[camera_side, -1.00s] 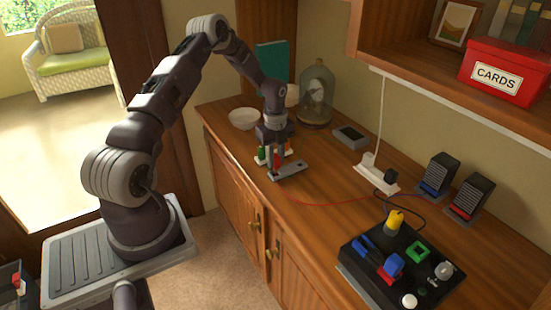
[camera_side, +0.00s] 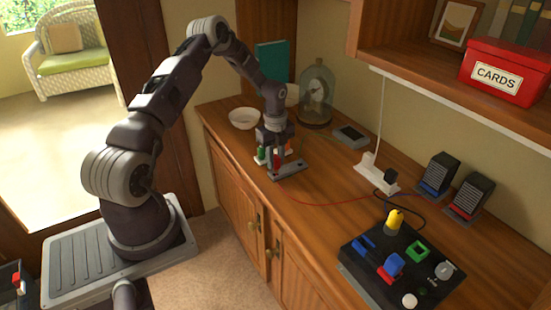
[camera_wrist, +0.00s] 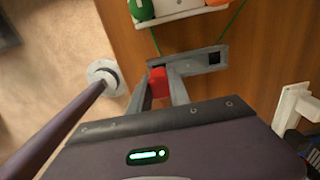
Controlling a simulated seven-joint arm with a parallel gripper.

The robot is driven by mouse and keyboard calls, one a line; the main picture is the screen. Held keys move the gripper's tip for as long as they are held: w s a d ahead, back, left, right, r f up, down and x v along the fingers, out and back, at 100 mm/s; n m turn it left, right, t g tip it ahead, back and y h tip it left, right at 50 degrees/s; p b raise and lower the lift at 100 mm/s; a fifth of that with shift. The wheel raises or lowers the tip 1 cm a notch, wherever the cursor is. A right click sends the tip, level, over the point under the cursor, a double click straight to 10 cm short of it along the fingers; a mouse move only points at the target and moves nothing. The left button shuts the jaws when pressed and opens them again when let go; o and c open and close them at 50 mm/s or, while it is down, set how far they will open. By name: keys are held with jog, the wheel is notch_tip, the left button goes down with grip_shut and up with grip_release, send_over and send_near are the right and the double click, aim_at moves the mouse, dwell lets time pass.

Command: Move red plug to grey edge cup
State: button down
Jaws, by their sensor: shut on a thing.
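My gripper (camera_side: 279,158) points down over a grey bar (camera_side: 291,170) near the left end of the counter. In the wrist view its fingers (camera_wrist: 160,90) are shut on the red plug (camera_wrist: 158,82). The plug is at the left part of the grey bar (camera_wrist: 190,60); I cannot tell whether it is seated or just above. The bar's right end has a dark square opening (camera_wrist: 214,58). A small grey round piece (camera_side: 443,270) sits at the right edge of the black board (camera_side: 370,285). I cannot tell which part is the grey edge cup.
A white rack (camera_wrist: 180,14) with green and orange pieces stands close behind the bar. A thin red cord (camera_side: 330,203) crosses the counter toward a white power strip (camera_side: 375,176). A white bowl (camera_side: 244,118) and glass dome (camera_side: 317,95) stand behind. The counter between bar and board is mostly clear.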

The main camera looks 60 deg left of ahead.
aim_at(276, 157)
jog(key=shift+f, duration=1.1)
jog(key=c, duration=1.1)
grip_release()
jog(key=shift+c, duration=0.2)
notch_tip(276, 157, up, 7)
jog(key=shift+r, duration=0.1)
